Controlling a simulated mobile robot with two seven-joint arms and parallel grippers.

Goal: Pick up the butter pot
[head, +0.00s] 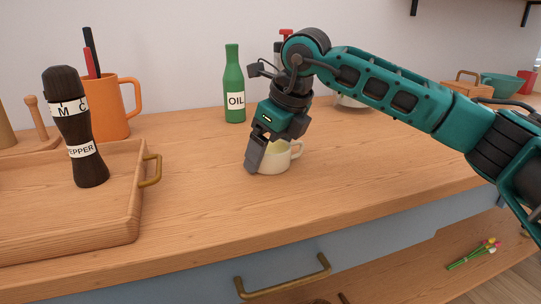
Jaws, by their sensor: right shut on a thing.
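The butter pot (275,161) is a small cream pot with a side handle on its right and pale yellow inside. It is upright at the counter's middle, and I cannot tell whether its base touches the wood. My right gripper (259,156) comes down on it from above and is shut on its left side. One dark finger shows outside the wall; the other finger is hidden. My left gripper is not in view.
A green oil bottle (234,88) stands behind and left. A wooden tray (107,245) with a dark pepper mill (75,130) is at the left, near an orange mug (118,108). A pale bowl (350,102) sits behind my arm. The counter (350,185) right of the pot is clear.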

